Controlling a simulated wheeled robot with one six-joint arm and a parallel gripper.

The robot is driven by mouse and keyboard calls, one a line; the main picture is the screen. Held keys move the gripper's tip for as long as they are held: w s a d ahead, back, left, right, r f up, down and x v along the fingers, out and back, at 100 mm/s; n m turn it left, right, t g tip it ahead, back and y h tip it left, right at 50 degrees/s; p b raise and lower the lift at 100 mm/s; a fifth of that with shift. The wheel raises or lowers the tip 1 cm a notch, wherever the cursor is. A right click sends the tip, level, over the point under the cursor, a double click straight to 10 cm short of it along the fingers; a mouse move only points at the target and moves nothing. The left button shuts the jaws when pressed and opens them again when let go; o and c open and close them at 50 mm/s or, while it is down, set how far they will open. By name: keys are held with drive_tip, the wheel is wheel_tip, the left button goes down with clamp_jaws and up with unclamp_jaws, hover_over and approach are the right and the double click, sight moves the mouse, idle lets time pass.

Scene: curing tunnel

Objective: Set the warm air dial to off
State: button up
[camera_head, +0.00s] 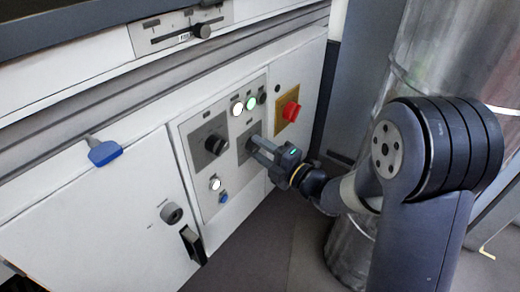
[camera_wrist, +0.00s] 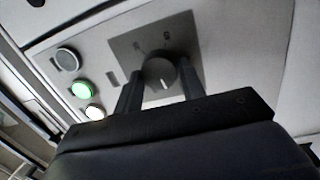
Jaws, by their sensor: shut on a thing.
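A round dark dial (camera_wrist: 158,74) sits on a dark square plate (camera_wrist: 126,46) on the control panel (camera_head: 188,128). Its white pointer line shows in the wrist view. The marks around it are too small to read, so I cannot tell its setting. My gripper (camera_head: 258,146) is shut on this dial, with one finger on each side; its fingers also show in the wrist view (camera_wrist: 161,84). In the head view the fingers largely hide the dial. A second black dial (camera_head: 215,144) is to the left on the same panel, and its label is unreadable.
A white lamp (camera_head: 237,108), a lit green lamp (camera_head: 251,103) and a red switch (camera_head: 291,111) on a yellow plate are close above and right. A lit white button (camera_head: 215,184) and a blue button (camera_head: 223,198) are below. A metal cylinder (camera_head: 350,250) stands right.

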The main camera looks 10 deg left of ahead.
drive_tip(key=shift+r+n+y, duration=0.15)
drive_tip(key=shift+n+y, duration=0.05)
drive_tip(key=shift+n, duration=0.9)
drive_tip(key=shift+r+n+y, duration=0.1)
drive_tip(key=shift+n+y, duration=0.1)
drive_tip(key=shift+n, duration=0.9)
drive_tip(key=o, duration=0.7)
drive_tip(key=shift+c, duration=0.2)
drive_tip(key=o, duration=0.3)
drive_tip(key=shift+f, duration=0.1)
drive_tip(key=r+p+v, duration=0.1)
drive_tip(key=v, duration=0.9)
drive_tip(key=shift+s+d+f+p, duration=0.2)
drive_tip(key=shift+d+f+p, duration=0.15)
drive_tip(key=shift+p, duration=0.05)
drive_tip(key=shift+a, duration=0.1)
